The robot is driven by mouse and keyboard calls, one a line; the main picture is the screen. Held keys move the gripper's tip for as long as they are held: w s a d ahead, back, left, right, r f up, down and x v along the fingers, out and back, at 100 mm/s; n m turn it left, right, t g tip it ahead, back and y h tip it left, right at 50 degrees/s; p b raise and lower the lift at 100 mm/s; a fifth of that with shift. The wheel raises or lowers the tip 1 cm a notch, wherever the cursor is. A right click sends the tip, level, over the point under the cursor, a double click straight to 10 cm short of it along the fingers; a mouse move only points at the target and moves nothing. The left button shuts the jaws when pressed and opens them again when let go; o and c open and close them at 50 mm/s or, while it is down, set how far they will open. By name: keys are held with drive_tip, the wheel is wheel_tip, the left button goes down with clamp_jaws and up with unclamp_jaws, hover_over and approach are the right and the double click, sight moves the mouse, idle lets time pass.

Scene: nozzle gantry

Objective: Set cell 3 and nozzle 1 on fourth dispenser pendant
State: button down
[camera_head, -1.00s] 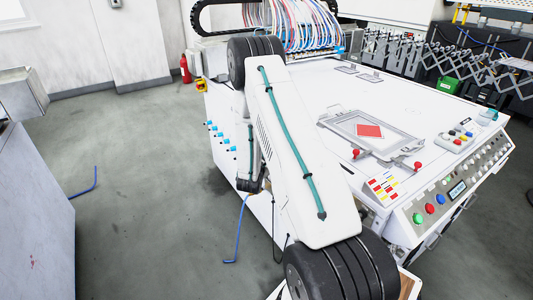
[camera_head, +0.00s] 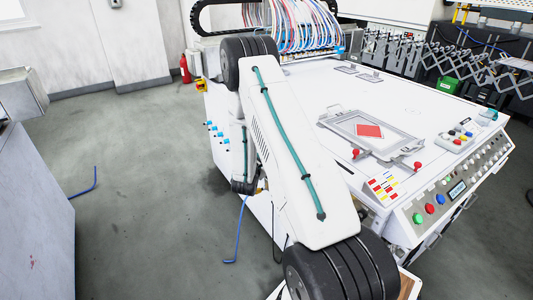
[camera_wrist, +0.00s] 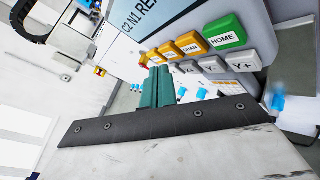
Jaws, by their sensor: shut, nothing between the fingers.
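In the wrist view a grey pendant (camera_wrist: 260,20) fills the upper right, tilted in the picture. Its blue display (camera_wrist: 165,14) is partly cut off and reads "C2 N1 REA". Below it are a green HOME button (camera_wrist: 224,33), yellow buttons, one of them reading "CHAN" (camera_wrist: 190,44), and grey buttons including Y- (camera_wrist: 212,65) and Y+ (camera_wrist: 241,61). My gripper (camera_wrist: 161,73) has its teal fingers together and empty, their tips just below the left end of the button rows. I cannot tell whether they touch. In the head view my arm hides the gripper and pendant.
The white machine (camera_head: 290,90) has a flat top with a metal frame and red piece (camera_head: 369,131). A control panel (camera_head: 455,190) runs along its front. Blue fittings (camera_head: 218,135) stick out of its left side. Grey floor (camera_head: 140,200) lies open to the left.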

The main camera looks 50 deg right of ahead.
drive_tip(key=shift+w+a, duration=0.2)
drive_tip(key=shift+a, duration=0.6)
drive_tip(key=shift+w+a, duration=0.25)
drive_tip(key=shift+a, duration=0.6)
drive_tip(key=shift+w+a, duration=0.2)
drive_tip(key=shift+a, duration=0.6)
drive_tip(key=shift+a, duration=0.1)
idle(0.5)
